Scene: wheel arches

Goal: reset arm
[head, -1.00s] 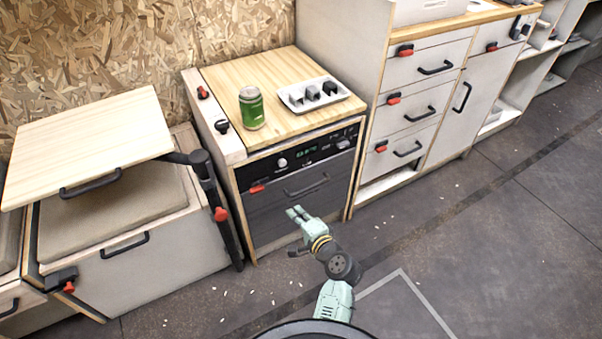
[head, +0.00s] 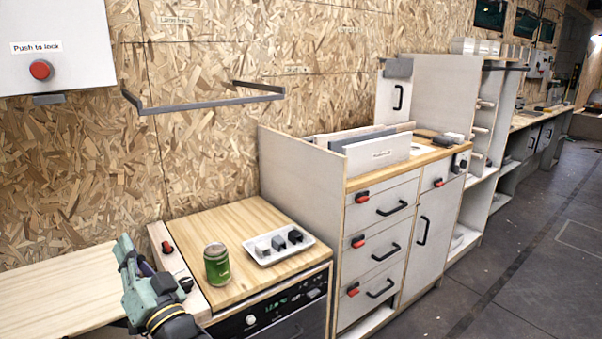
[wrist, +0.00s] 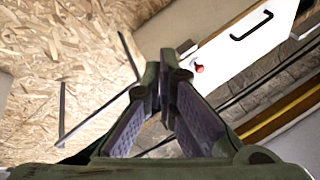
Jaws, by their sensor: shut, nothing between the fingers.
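My gripper (head: 124,246) is raised at the lower left in the head view, pointing up in front of the chipboard wall, left of the oven unit. In the wrist view its two fingers (wrist: 167,75) converge at the tips, shut with nothing between them. The forearm below it runs off the bottom edge of the head view.
A green can (head: 216,265) and a white tray (head: 279,246) with small dark and grey blocks stand on the wooden oven top (head: 240,222). A pale wooden board (head: 50,290) lies at left. A metal wall frame (head: 205,101) juts out above. Drawers (head: 382,208) stand right; floor there is clear.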

